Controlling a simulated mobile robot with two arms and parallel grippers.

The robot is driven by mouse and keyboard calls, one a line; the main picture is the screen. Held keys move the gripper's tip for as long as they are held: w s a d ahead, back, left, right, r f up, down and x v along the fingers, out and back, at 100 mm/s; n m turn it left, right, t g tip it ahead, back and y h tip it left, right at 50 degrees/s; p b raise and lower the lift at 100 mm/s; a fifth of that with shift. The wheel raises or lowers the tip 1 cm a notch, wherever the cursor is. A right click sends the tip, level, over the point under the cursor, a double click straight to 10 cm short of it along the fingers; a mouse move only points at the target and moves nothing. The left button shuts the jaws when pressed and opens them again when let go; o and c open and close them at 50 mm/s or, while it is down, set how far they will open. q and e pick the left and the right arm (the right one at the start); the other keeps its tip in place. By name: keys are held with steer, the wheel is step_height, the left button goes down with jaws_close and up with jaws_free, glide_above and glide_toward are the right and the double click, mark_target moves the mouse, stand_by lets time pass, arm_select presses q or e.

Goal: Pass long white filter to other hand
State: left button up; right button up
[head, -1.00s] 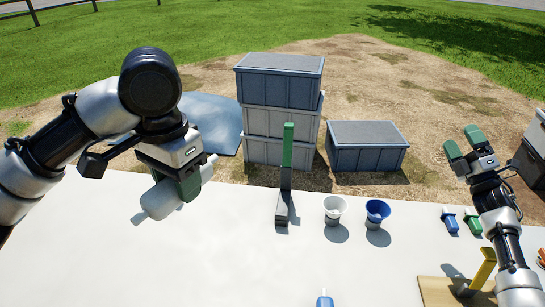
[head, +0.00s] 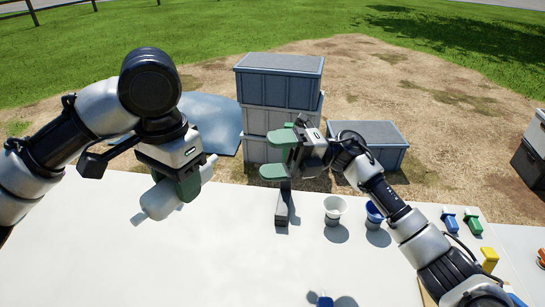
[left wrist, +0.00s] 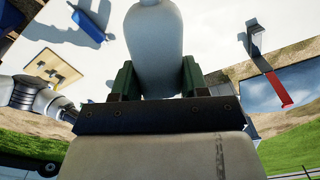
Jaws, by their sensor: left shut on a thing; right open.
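The long white filter (head: 160,201) is a pale cylinder with narrow ends. My left gripper (head: 188,186) is shut on it and holds it above the left part of the white table, slightly tilted. In the left wrist view the filter (left wrist: 155,45) sits between the two green fingers of my left gripper (left wrist: 154,80). My right gripper (head: 277,154) is open and empty, to the right of the filter and apart from it. Its green fingers point left, above the table's far edge.
A dark stand (head: 283,208) rises from the white table (head: 230,270) below my right gripper. A white cup (head: 334,209) and a blue cup (head: 373,215) stand to its right. Stacked grey crates (head: 280,82) are behind. Table space left of the stand is clear.

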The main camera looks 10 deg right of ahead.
mark_target(209, 165)
steer(key=x, duration=1.2)
steer(key=shift+s+a+f, duration=0.1)
steer(key=shift+s+a, duration=0.15)
steer(key=shift+s, duration=0.05)
arm_select(q)
steer(key=shift+r, duration=0.1)
arm_select(e)
steer(key=shift+f, duration=0.1)
steer(key=c, duration=1)
arm_select(q)
steer(key=o, duration=0.7)
arm_select(e)
steer(key=shift+c, duration=1.3)
arm_select(q)
steer(key=o, duration=0.3)
steer(key=shift+o, duration=0.2)
